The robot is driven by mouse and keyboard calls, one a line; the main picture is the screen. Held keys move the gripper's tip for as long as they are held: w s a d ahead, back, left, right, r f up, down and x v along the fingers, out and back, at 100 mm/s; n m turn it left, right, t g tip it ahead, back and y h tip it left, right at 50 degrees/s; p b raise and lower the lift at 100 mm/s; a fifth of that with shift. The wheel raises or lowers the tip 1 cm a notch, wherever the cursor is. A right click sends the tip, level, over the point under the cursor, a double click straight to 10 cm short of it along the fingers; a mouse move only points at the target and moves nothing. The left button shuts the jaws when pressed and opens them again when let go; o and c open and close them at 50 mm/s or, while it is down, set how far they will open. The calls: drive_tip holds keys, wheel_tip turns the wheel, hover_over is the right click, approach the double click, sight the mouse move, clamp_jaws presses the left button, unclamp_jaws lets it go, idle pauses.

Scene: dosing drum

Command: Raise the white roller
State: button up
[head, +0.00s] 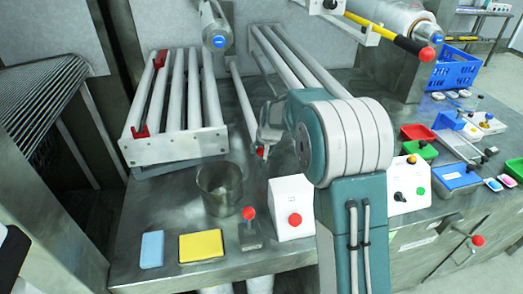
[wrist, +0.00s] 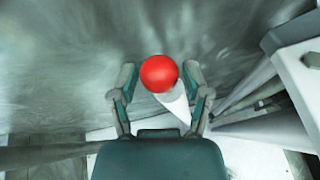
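A long, thin white roller (head: 242,100) slopes down from the wall toward the table in the head view, with a red ball knob (head: 262,152) at its lower end. In the wrist view the red knob (wrist: 158,73) sits between my gripper's two fingertips, and a short length of the white roller (wrist: 178,106) shows behind it. My gripper (wrist: 159,76) is open around the knob, with a narrow gap on each side. In the head view my gripper (head: 266,138) is at the knob, partly hidden by my arm.
A rack of white rollers (head: 176,148) stands to the left, and more long rollers (head: 300,60) lean to the right. A metal beaker (head: 220,190), a red-knobbed lever (head: 249,222) and a white button box (head: 292,208) stand in front. Sponges (head: 201,246) lie near the front edge.

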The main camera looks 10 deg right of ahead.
clamp_jaws()
drive_tip(key=shift+r, duration=0.1)
wheel_tip(320, 180, up, 24)
idle(0.4)
drive_tip(key=o, duration=0.7)
unclamp_jaws()
drive_tip(key=shift+f, duration=0.2)
drive_tip(key=shift+r, duration=0.1)
drive_tip(key=v, duration=1.1)
drive_tip(key=shift+r, duration=0.3)
